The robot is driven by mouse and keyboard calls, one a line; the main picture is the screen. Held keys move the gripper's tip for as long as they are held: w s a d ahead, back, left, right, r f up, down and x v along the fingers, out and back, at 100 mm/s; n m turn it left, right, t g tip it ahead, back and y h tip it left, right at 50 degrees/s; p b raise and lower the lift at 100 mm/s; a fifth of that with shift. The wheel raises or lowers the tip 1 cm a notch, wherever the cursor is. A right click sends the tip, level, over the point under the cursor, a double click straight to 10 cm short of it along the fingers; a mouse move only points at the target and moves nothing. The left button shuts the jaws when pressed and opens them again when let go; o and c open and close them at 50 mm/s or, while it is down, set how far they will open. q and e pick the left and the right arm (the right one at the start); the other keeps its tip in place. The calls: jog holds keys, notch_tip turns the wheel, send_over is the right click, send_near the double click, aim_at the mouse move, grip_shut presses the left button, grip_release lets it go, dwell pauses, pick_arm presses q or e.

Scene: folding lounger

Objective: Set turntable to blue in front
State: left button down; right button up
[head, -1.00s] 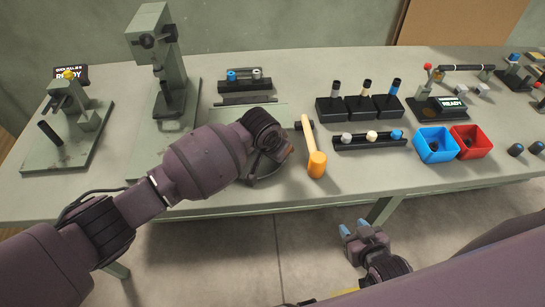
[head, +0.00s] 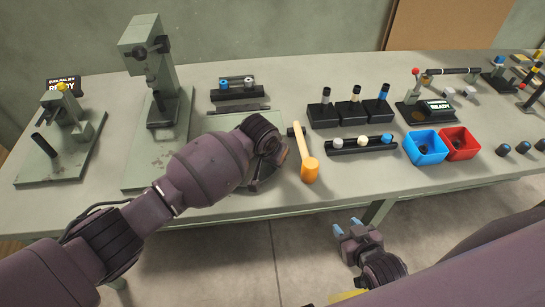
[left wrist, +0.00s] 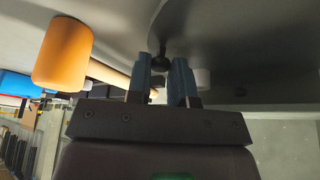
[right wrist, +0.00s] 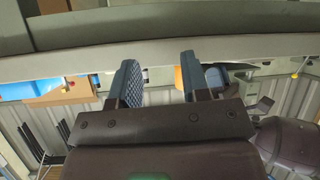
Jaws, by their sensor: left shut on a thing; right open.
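The turntable (head: 258,186) is a dark round disc near the table's front edge, mostly hidden under my left gripper (head: 274,152) in the head view. In the left wrist view its dark surface (left wrist: 235,50) spreads behind the fingers. My left gripper (left wrist: 165,78) is shut on a small dark knob (left wrist: 160,62) at the turntable. A small white piece (left wrist: 203,78) shows beside the right finger there. Which colour faces front cannot be told. My right gripper (head: 352,229) is open and empty in front of the table, below its edge; its parted fingers show in the right wrist view (right wrist: 160,82).
An orange-headed mallet (head: 309,170) lies right beside the left gripper. Right of it are a black rack (head: 350,148), a blue bin (head: 426,147) and a red bin (head: 461,143). A tall green press (head: 150,75) stands back left. The floor in front is clear.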

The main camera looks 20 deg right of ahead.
pick_arm(q)
jog(key=c, duration=1)
grip_release()
jog(key=p+v, duration=0.1)
jog(key=v, duration=1)
jog(key=shift+s, duration=0.1)
